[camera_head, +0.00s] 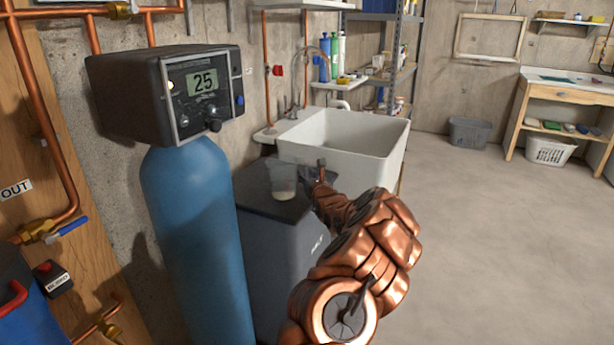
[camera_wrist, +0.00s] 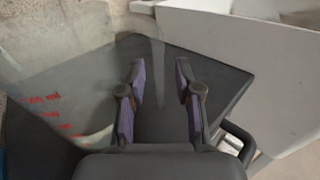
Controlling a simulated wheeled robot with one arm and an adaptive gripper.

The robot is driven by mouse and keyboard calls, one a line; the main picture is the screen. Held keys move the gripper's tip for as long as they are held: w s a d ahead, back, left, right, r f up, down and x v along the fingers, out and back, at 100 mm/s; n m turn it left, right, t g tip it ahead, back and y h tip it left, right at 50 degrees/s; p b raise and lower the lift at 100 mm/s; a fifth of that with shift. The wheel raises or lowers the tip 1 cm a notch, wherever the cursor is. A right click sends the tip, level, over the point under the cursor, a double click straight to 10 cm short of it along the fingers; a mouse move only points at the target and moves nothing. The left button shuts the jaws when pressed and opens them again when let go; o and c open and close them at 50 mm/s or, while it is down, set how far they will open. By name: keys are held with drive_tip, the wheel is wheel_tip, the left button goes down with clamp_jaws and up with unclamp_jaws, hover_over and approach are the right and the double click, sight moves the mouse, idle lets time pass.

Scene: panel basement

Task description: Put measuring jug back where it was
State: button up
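The measuring jug (camera_head: 283,183) is clear and stands on the dark lid of the grey tank (camera_head: 262,197), left of my gripper (camera_head: 318,176). In the wrist view the jug (camera_wrist: 60,90) fills the left side, see-through with red markings. The jug lies to the left of the fingers. I cannot tell whether the left finger touches it.
A white sink (camera_head: 345,150) stands right behind the tank. A blue cylinder (camera_head: 195,225) with a control head reading 25 (camera_head: 203,83) stands close on the left. Copper pipes (camera_head: 45,120) run along the left wall. The floor (camera_head: 500,240) on the right is clear.

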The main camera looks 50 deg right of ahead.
drive_tip(key=shift+s+r, duration=0.1)
drive_tip(key=shift+r, duration=0.05)
drive_tip(key=shift+s+a, duration=0.2)
drive_tip(key=shift+s, duration=0.5)
drive_tip(key=v, duration=1)
drive_tip(key=shift+a, duration=0.25)
drive_tip(key=shift+s, duration=0.25)
